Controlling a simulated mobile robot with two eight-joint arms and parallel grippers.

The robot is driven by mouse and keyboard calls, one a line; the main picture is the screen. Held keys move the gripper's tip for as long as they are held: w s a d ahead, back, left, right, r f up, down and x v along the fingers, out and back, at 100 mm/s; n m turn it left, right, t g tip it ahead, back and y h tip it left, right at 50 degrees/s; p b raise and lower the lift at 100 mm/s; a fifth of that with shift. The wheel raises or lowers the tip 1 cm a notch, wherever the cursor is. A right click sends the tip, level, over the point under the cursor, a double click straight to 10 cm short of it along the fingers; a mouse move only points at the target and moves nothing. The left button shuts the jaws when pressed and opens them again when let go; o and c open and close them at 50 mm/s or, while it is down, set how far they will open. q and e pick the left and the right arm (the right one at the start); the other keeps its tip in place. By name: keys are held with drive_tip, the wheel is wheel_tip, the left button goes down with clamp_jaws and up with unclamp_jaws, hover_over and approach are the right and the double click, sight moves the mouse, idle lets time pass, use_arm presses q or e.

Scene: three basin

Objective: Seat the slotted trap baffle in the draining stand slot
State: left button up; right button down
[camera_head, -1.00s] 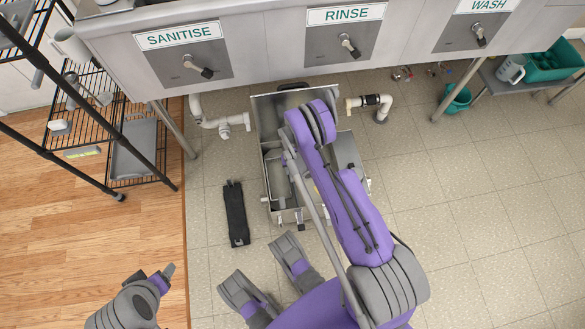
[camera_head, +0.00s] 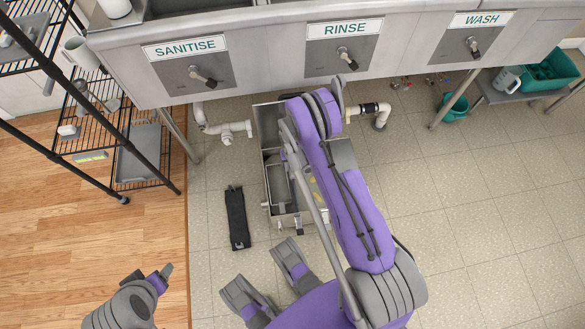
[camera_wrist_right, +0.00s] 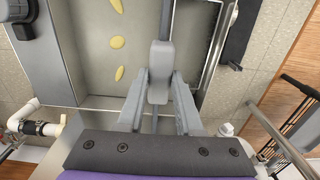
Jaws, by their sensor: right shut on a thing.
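My right gripper (camera_wrist_right: 159,85) is shut on a grey upright grip in the right wrist view. The grip (camera_wrist_right: 160,62) joins a thin grey strip running up the picture, apparently the baffle seen edge-on; its slots do not show. It is over the open metal trap (camera_wrist_right: 112,75), with yellow pieces on the floor of the trap. In the head view the trap (camera_head: 286,221) is partly behind my right arm, which hides the right gripper. A long dark piece (camera_head: 237,218) lies on the floor left of the trap; I cannot tell if it is the draining stand. My left gripper (camera_head: 164,277) is low left, away from everything.
The sink unit (camera_head: 270,60) with three labelled panels spans the back. White pipes (camera_head: 222,127) flank the trap. A wire rack (camera_head: 110,150) stands left. A teal bucket (camera_head: 454,107) and low shelf (camera_head: 520,90) are right. The tiled floor at right is clear.

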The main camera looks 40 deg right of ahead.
drive_tip(key=shift+r, duration=1.1)
drive_tip(key=shift+r+p, duration=0.1)
drive_tip(key=shift+p, duration=0.2)
drive_tip(key=shift+r+p, duration=0.5)
drive_tip(key=shift+r, duration=1.4)
